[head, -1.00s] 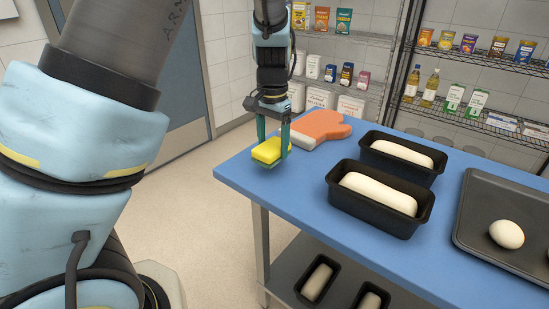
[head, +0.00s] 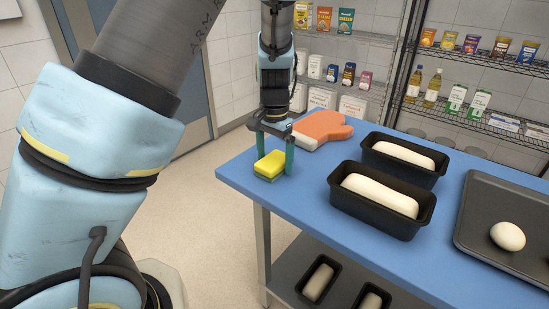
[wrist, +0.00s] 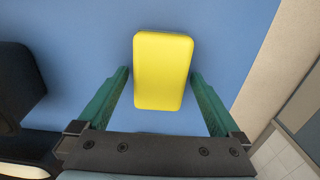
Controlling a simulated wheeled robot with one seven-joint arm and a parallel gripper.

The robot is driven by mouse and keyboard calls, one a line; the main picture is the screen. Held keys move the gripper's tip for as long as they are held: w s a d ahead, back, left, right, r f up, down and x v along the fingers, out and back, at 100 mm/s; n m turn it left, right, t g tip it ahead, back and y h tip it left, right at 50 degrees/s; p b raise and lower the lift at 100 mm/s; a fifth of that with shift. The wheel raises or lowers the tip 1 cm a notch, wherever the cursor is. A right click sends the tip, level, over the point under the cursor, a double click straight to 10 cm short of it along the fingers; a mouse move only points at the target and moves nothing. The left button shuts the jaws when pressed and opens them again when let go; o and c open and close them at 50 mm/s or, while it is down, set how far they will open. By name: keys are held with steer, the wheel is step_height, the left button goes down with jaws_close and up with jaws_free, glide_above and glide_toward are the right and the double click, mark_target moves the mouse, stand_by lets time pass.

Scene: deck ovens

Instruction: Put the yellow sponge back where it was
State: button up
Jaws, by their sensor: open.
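The yellow sponge (head: 270,165) lies flat on the blue table top near its left corner, with a darker green layer at its lower edge. In the wrist view the sponge (wrist: 163,70) lies between and a little beyond the green fingertips. My gripper (head: 275,158) is open, pointing down over the sponge, with one finger on each side. In the wrist view my gripper (wrist: 160,75) shows a gap between each finger and the sponge.
An orange oven mitt (head: 322,126) lies just behind the gripper. Two black loaf tins (head: 375,225) (head: 440,180) with dough stand to the right, and a dark tray (head: 475,235) with a dough ball lies farther right. The table's left edge is close to the sponge.

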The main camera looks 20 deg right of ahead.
mark_target(274, 158)
step_height(274, 158, up, 12)
steer(key=b, duration=0.2)
steer(key=w+a+f+n, duration=0.25)
steer(key=a+n, duration=0.35)
steer(key=a, duration=1.1)
steer(key=s+a+f+n+t, duration=0.1)
steer(key=s+a+f+n, duration=0.2)
steer(key=a, duration=1)
steer(key=s+n, duration=0.2)
steer(key=s, duration=0.1)
steer(key=shift+s+a+f+t, duration=0.2)
steer(key=shift+s+a+t, duration=0.05)
steer(key=shift+s+t, duration=0.1)
